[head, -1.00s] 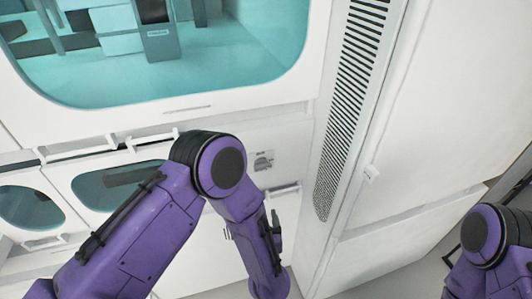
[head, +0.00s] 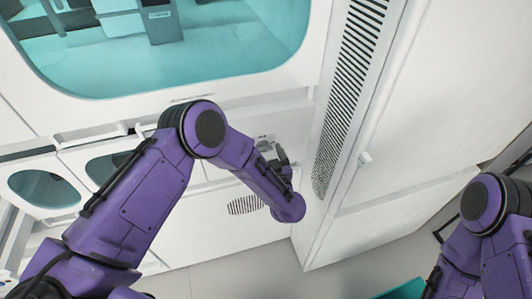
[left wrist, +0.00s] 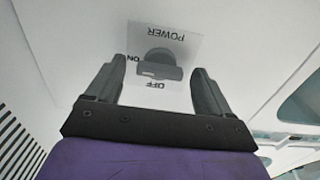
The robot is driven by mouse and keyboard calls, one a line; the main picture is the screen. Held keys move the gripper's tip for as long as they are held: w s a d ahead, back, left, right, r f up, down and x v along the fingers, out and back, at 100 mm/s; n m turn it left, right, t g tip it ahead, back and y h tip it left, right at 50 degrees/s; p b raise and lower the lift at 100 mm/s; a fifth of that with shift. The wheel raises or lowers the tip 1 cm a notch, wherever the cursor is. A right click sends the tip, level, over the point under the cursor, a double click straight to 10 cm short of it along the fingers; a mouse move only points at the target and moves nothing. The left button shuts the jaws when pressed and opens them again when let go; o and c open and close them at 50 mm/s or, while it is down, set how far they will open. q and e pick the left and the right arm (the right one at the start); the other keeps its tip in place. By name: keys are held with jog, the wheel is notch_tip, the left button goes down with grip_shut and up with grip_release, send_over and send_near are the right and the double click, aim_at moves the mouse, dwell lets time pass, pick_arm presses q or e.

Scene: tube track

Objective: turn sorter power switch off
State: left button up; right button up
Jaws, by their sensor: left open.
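The power switch (left wrist: 160,68) is a grey round knob with a bar handle on a pale label plate (left wrist: 185,45). It shows in the left wrist view, upside down, with POWER above, ON at its left and OFF below. The bar lies roughly level in that picture; which mark it points to is hard to tell. My left gripper (left wrist: 160,74) is open, with one finger on each side of the knob and visible gaps between. Contact cannot be told. In the head view my left gripper and wrist largely hide the switch. My right gripper is out of view.
The white sorter cabinet has a large teal window (head: 190,55) above and small oval windows (head: 45,188) at left. A vent strip (head: 350,80) and a tall white panel (head: 440,90) stand right of the switch. A teal object (head: 402,290) shows at the bottom edge.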

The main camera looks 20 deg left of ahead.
pick_arm(q)
jog(key=c, duration=1)
jog(key=shift+c, duration=0.2)
jog(key=shift+n, duration=0.4)
jog(key=shift+f+n+b, duration=0.15)
jog(key=shift+n+b, duration=5)
jog(key=shift+n, duration=3.35)
jog(key=o, duration=1)
